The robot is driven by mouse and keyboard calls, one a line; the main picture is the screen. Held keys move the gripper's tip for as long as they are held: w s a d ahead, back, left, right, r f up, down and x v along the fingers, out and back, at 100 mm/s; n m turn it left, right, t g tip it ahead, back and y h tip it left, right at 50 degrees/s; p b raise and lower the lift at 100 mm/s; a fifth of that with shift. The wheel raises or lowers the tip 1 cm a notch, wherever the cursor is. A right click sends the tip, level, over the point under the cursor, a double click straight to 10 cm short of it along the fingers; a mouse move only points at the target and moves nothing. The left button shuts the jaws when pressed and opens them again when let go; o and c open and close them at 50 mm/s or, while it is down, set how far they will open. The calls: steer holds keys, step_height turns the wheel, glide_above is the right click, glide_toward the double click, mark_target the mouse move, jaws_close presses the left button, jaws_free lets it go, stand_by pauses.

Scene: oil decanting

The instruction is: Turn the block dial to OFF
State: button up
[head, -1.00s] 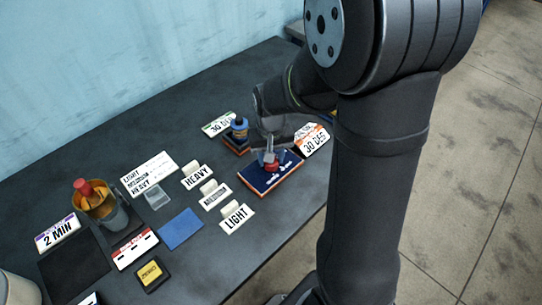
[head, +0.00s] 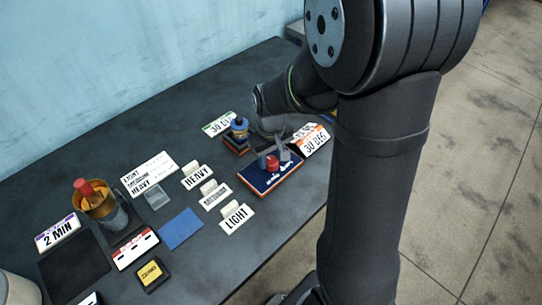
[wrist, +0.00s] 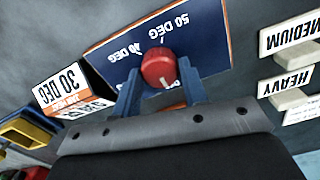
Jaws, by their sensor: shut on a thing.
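The block dial is a red round knob (head: 272,163) on a dark blue panel with an orange edge (head: 256,181), near the table's right side. In the wrist view the knob (wrist: 159,67) has a white mark on its lower side, and the panel (wrist: 110,62) shows upside-down degree labels, one reading 50 DEG. An OFF label cannot be made out. My gripper (wrist: 160,80) has one blue-grey finger on each side of the knob and is shut on it. It also shows in the head view (head: 273,156), over the panel.
A 30 DEG sign (head: 315,140) stands right behind the panel. A metal cup with a red-topped item (head: 105,212) is farther left.

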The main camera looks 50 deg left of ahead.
mark_target(271, 160)
steer(key=o, duration=1)
steer(key=shift+r, duration=0.1)
step_height(271, 160, up, 17)
steer(key=shift+r, duration=0.15)
step_height(271, 160, down, 18)
steer(key=shift+r, duration=0.25)
stand_by(0.6)
steer(key=shift+r, duration=0.1)
